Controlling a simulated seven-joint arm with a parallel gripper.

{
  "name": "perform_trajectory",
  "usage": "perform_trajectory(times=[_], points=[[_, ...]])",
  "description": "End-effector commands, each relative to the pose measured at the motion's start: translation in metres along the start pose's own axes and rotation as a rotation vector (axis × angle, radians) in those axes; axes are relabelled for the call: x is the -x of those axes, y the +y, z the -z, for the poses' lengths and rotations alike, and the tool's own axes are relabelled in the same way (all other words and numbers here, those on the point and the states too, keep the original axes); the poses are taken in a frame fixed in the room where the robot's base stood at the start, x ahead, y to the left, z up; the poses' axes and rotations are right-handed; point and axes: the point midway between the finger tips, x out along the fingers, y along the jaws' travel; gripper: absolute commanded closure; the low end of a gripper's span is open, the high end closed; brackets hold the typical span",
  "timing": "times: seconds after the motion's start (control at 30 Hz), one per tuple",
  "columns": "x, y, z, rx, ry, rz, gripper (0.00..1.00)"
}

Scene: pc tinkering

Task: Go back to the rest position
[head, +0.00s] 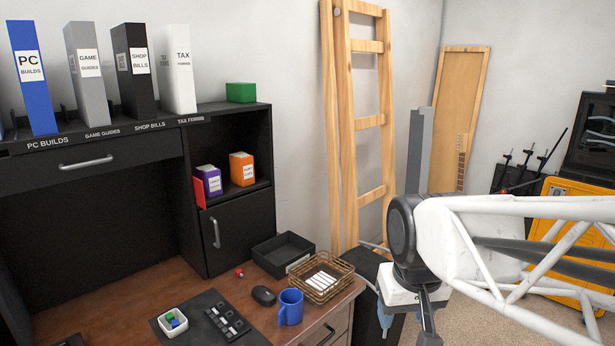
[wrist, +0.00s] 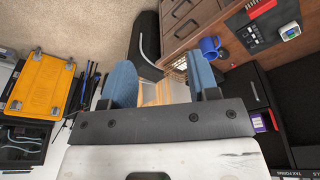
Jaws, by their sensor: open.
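My gripper (head: 408,312) hangs at the lower right of the head view, to the right of the desk and beyond its edge. In the wrist view its two blue fingers (wrist: 162,85) stand wide apart with nothing between them. The fingertips are partly cut off or hidden by my own wrist in the head view. My white arm reaches in from the right side of the head view.
A wooden ladder (head: 349,130) leans on the wall behind my gripper. A yellow case (head: 570,205) stands at the right.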

Motion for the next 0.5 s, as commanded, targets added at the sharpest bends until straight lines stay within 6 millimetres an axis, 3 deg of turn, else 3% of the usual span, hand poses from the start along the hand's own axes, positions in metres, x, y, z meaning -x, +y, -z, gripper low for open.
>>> perform_trajectory(times=[0.2,0.5], points=[[-0.002,0.017,-0.052,-0.063,0.017,-0.012,0.45],[-0.007,0.025,-0.083,-0.099,0.026,-0.019,0.45]])
